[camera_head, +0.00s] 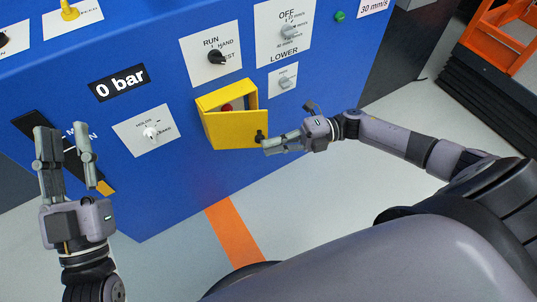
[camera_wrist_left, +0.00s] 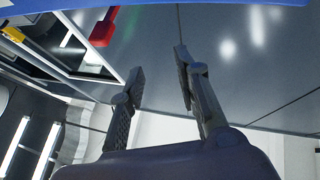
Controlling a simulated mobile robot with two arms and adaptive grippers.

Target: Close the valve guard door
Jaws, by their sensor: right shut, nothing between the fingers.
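The yellow valve guard box (camera_head: 212,101) is on the blue panel in the head view. Its yellow door (camera_head: 235,130) stands partly open, tilted out from the box, and a red part (camera_head: 227,107) shows in the gap. A small black knob (camera_head: 260,136) is at the door's right edge. My right gripper (camera_head: 268,146) is shut and empty, with its fingertips close to the door's right edge by the knob; I cannot tell if they touch. My left gripper (camera_head: 66,141) is open and empty at the far left, away from the door. It also shows in the left wrist view (camera_wrist_left: 160,80).
The blue panel (camera_head: 180,100) carries several switches on white plates and a "0 bar" display (camera_head: 119,83). A black lever with an orange end (camera_head: 105,187) is beside my left gripper. An orange frame (camera_head: 495,40) stands at the upper right. The floor below the panel is clear.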

